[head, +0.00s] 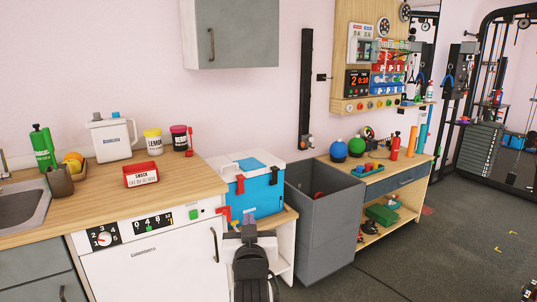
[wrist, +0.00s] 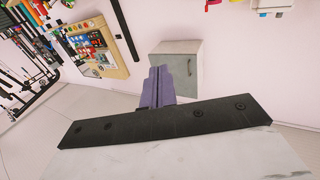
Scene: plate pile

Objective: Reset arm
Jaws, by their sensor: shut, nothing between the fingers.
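My gripper (wrist: 158,72) shows in the middle of the wrist view as grey-purple fingers pressed together, with nothing between them. The fingers point towards a grey-fronted wall cabinet (wrist: 177,68), but apart from it. A dark curved bar with screws crosses the view below the fingers. In the head view, a black and grey part of my arm shows low in the middle, in front of the counter and the blue cooler. My fingertips cannot be made out there.
The wooden counter (head: 195,187) holds a white jug (head: 110,140), jars and a red box (head: 140,175). The blue cooler (head: 262,192) and grey bin (head: 325,215) stand right of it. A workbench (head: 400,185) stands farther right. The floor (head: 450,255) at right is open.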

